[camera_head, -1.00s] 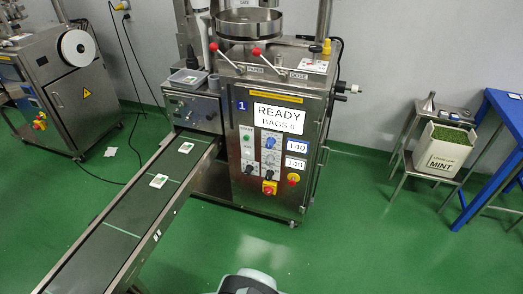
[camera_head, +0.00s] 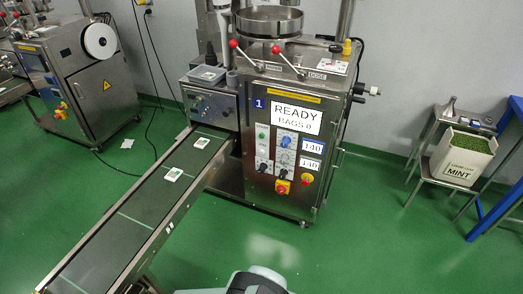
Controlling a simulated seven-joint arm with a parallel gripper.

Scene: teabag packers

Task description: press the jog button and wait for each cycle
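The steel packer marked 1 (camera_head: 290,180) stands in the middle of the view. Its white display (camera_head: 295,117) reads READY, with a BAGS count below that is too small to read for certain. I cannot read which one is the jog button. Two white bags, one nearer the packer (camera_head: 201,142) and one farther along (camera_head: 173,174), lie on the belt. My gripper is not in view.
The conveyor (camera_head: 120,232) slopes from the packer to the lower left. A second packer (camera_head: 85,85) stands at the left. A white MINT box (camera_head: 461,160) sits on a stool at the right beside a blue table. Green floor in front of the packer is clear.

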